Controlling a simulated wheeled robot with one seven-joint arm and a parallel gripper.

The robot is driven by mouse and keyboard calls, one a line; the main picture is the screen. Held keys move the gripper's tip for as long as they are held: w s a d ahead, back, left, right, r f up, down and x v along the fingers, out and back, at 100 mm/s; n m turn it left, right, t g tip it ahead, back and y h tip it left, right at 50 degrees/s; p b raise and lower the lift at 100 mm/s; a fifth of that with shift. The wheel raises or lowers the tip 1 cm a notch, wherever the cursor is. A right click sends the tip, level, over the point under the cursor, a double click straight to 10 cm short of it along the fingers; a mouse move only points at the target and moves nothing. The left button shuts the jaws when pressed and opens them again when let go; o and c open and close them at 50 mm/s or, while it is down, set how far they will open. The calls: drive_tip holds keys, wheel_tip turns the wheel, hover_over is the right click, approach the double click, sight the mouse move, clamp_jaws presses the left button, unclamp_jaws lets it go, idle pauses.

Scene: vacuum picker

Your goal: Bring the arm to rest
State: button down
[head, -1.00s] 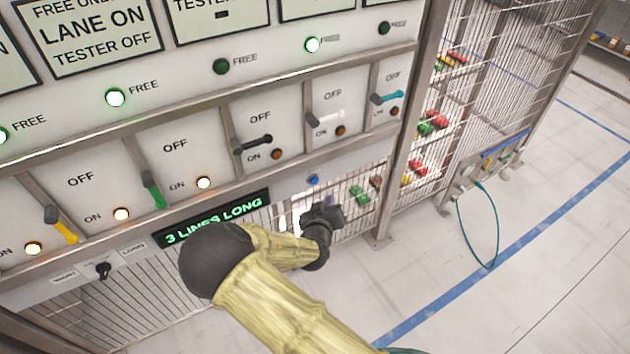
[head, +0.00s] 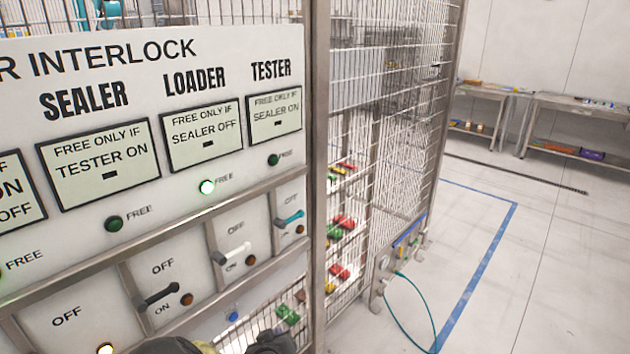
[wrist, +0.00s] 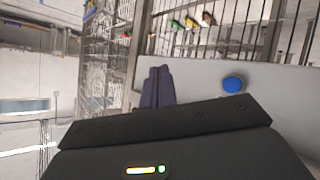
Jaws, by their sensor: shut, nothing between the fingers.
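My arm shows only at the bottom edge of the head view, with its dark end, my gripper (head: 272,343), in front of the lower part of the interlock panel (head: 195,345). Most of the arm is out of frame. In the wrist view the two dark fingers (wrist: 158,86) are together and empty. They point toward the panel's pale lower edge, left of a blue button (wrist: 233,84). That button also shows in the head view (head: 233,317), left of the gripper. I cannot tell the exact gap between fingers and panel.
A black lever (head: 158,296), a white lever (head: 235,254) and a teal lever (head: 290,217) stick out of the panel. A mesh cage (head: 385,130) with coloured parts stands right of it. A teal hose (head: 400,318) loops there. Open floor lies further right.

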drive_tip(key=s+d+r+m+g+h+p, duration=0.1)
drive_tip(key=d+r+m+g+p, duration=0.2)
drive_tip(key=d, duration=0.6)
drive_tip(key=s+d+r+m+g+y+p, duration=0.1)
drive_tip(key=s+d+r+g+p, duration=0.3)
drive_tip(key=s+d+r, duration=1.3)
wheel_tip(320, 180, up, 3)
drive_tip(key=s+g, duration=0.1)
drive_tip(key=g, duration=0.1)
drive_tip(key=shift+d+r+m+g, duration=0.15)
drive_tip(key=shift+d+m+g, duration=0.15)
